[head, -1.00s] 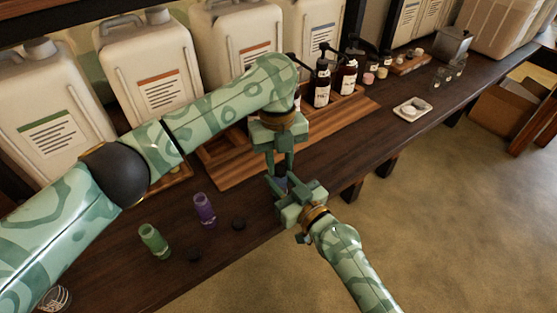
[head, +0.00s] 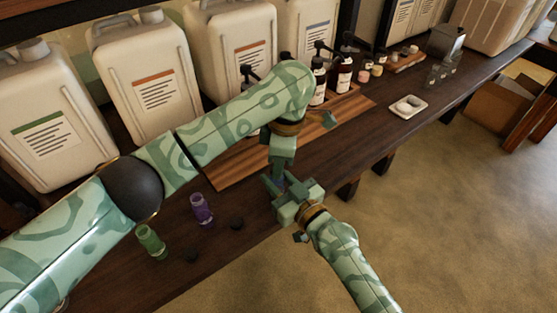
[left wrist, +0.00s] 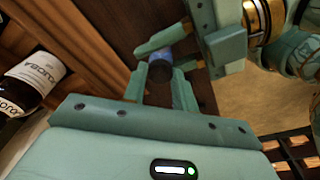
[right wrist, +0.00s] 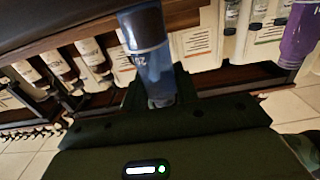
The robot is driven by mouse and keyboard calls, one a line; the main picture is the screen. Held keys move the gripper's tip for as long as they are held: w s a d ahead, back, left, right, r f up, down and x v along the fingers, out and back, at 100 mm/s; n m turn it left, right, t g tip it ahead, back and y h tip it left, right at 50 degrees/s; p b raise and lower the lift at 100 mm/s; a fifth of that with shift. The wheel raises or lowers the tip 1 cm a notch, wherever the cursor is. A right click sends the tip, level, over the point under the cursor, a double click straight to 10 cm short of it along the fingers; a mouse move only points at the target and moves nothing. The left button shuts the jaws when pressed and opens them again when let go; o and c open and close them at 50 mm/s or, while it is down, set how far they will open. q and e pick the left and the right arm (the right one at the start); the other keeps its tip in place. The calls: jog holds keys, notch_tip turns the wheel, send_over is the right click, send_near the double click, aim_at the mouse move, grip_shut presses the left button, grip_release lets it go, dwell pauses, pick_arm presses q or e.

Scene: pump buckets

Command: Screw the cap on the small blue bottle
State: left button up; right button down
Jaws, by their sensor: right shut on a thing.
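The small blue bottle shows in the right wrist view (right wrist: 152,65), held in my right gripper (right wrist: 158,95). In the head view it is mostly hidden between my right gripper (head: 280,186) and my left gripper (head: 282,172). In the left wrist view its blue side (left wrist: 160,54) sits between the right fingers, and a dark round top, looking like the cap (left wrist: 160,71), faces my camera. My left gripper (left wrist: 162,80) is above it, with one finger on each side and narrow gaps. I cannot tell whether the cap is seated.
A green bottle (head: 151,241) and a purple bottle (head: 201,209) stand on the dark table, with dark caps (head: 191,256) (head: 237,224) beside them. Large white jugs (head: 150,75) line the back. Pump bottles (head: 340,75) stand behind my left arm. A white dish (head: 408,107) lies further right.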

pick_arm(q)
jog(key=o, duration=0.3)
jog(key=shift+r, duration=2.25)
jog(key=shift+c, duration=0.2)
